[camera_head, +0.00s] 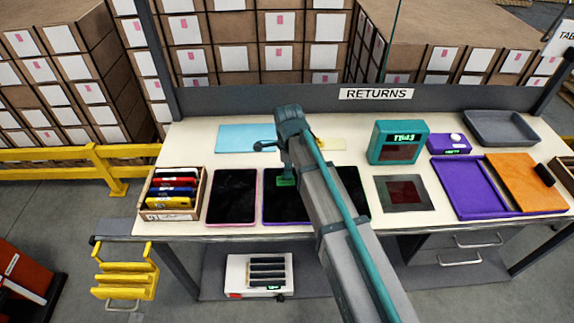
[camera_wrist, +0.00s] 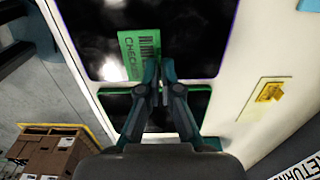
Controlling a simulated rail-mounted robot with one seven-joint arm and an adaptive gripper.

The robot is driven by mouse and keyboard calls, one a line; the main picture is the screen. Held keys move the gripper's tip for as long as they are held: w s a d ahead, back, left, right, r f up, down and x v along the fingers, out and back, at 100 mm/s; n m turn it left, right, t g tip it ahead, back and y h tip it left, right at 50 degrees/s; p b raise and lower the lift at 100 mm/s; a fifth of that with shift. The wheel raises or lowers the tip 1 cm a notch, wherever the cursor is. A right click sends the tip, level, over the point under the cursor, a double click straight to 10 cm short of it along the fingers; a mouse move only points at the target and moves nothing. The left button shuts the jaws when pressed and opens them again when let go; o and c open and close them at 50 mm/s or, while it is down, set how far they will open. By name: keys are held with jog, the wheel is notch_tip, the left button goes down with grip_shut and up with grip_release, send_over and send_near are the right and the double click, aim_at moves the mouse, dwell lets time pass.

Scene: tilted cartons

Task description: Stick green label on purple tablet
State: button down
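The purple tablet (camera_head: 277,208) lies on the table, a dark screen with a thin purple edge. My arm partly hides its right side. It also fills the top of the wrist view (camera_wrist: 200,38). The green label (camera_head: 287,181), printed "CHECK" with a barcode, is over the tablet's screen, near one edge in the wrist view (camera_wrist: 132,46). My gripper (camera_wrist: 160,66) is shut on the label's near end. In the head view my gripper (camera_head: 286,174) points down above the tablet. I cannot tell whether the label touches the screen.
A pink-edged tablet (camera_head: 233,195) lies to the left, and a green-edged tablet (camera_wrist: 118,106) to the right, partly behind my arm. A crate of coloured cases (camera_head: 170,216) stands at the far left. A blue sheet (camera_head: 240,138) and a teal device (camera_head: 385,133) are behind.

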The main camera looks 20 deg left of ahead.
aim_at(289, 189)
jog(key=shift+w+d+f, duration=0.2)
jog(key=shift+d+f, duration=0.05)
jog(key=shift+f, duration=0.05)
jog(key=shift+f+b, duration=0.3)
jog(key=shift+b, duration=0.05)
jog(key=shift+f+b, duration=1.75)
jog(key=shift+f, duration=0.9)
jog(key=shift+f, duration=0.2)
jog(key=c, duration=1.8)
grip_release()
jog(key=shift+c, duration=0.2)
jog(key=o, duration=0.6)
